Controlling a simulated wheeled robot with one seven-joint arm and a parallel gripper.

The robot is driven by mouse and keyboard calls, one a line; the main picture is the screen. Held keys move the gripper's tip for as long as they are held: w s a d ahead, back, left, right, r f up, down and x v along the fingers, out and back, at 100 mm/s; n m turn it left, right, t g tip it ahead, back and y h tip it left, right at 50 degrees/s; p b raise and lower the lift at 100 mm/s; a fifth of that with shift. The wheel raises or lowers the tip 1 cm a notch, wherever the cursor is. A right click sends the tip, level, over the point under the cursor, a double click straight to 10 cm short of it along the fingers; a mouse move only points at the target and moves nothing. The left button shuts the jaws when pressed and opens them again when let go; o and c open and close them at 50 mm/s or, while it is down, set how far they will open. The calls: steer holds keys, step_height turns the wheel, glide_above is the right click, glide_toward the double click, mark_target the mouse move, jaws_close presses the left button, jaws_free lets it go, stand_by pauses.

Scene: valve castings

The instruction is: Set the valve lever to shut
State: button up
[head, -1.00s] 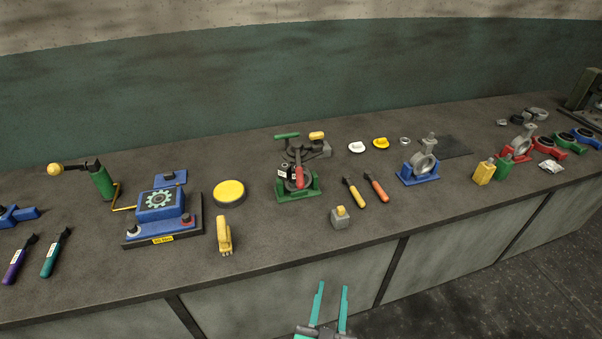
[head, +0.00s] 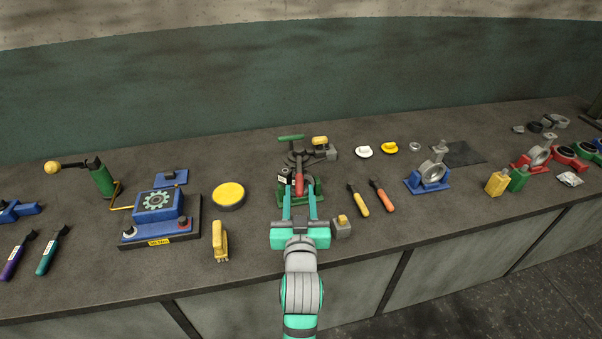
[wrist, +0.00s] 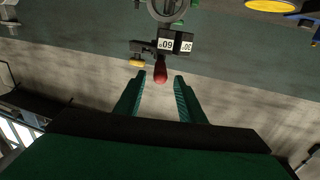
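The valve (head: 316,190) stands on a green base near the middle of the bench in the head view. Its red-tipped lever (head: 299,185) points toward me; the red tip (wrist: 161,72) shows in the wrist view, with the grey round valve body (wrist: 168,8) beyond it. Two white number tags (wrist: 175,45) sit beside the lever. My gripper (head: 299,195) is open at the front of the valve. In the wrist view the red tip is between the lines of the two fingers, near the fingertips, with gaps on both sides. My fingers hide part of the green base.
A grey block with a yellow top (head: 342,227) stands close right of my gripper. Yellow and orange-handled tools (head: 370,197) lie farther right. A yellow round disc (head: 229,194) and a yellow brush-like object (head: 220,241) lie left. A blue gear unit (head: 158,205) stands farther left.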

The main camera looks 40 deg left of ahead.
mark_target(299, 172)
steer(key=x, duration=0.8)
steer(key=shift+w, duration=0.1)
steer(key=shift+a, duration=0.2)
steer(key=shift+w+d, duration=0.1)
jaws_close()
